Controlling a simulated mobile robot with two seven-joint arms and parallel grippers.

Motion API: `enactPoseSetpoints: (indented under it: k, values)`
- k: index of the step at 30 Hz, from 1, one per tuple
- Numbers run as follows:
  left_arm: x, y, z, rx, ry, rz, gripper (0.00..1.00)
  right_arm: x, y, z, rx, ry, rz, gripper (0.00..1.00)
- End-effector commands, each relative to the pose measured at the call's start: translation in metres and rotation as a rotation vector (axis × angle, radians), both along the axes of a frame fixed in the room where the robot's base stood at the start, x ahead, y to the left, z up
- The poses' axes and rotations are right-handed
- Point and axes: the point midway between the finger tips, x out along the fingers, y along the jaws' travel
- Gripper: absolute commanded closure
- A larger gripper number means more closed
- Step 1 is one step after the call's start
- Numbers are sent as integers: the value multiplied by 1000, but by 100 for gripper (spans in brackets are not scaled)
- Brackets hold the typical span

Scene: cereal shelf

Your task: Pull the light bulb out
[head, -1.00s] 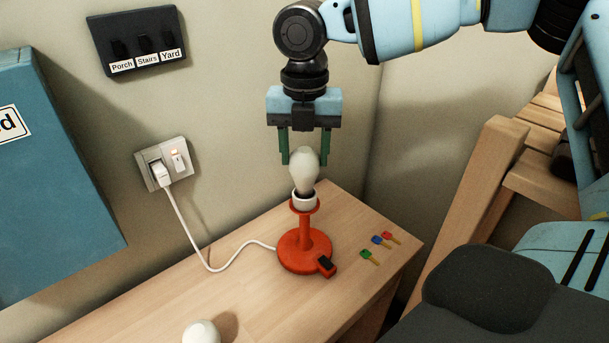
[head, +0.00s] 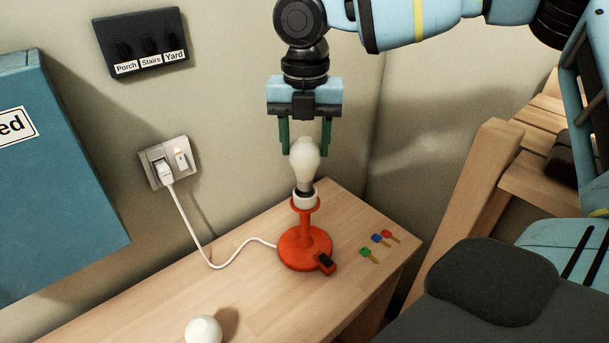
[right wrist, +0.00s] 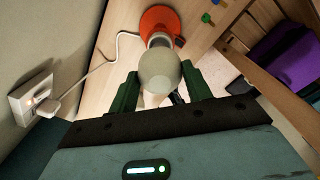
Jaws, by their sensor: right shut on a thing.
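The white light bulb (head: 305,163) stands upright at the top of the red lamp (head: 305,248). Its grey metal base shows above the white socket (head: 306,200); I cannot tell whether its lower end is still inside. My right gripper (head: 305,149) comes down from above and is shut on the bulb, one green finger on each side. In the right wrist view the bulb (right wrist: 159,72) sits between the green fingers, with the lamp's red base beyond it. The bulb looks unlit. My left gripper is not in view.
A white cord runs from the lamp to the wall outlet (head: 168,162), where a small red light shows. Several coloured keys (head: 381,242) lie right of the lamp. Another white bulb (head: 203,329) lies at the table's front. A labelled switch panel (head: 143,43) is on the wall.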

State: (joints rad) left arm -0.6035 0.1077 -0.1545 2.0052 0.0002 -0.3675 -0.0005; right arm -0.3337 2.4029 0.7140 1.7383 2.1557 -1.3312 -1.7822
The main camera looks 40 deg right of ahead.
Motion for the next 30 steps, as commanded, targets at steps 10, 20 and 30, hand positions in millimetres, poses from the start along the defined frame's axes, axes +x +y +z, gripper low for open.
enactPoseSetpoints:
  k: [10,20,30]
  values:
    - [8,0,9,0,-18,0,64,0,0,17,-1,-3,0,88]
    - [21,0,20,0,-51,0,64,0,0,38,0,-1,1,88]
    - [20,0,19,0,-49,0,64,0,0,40,0,0,-1,88]
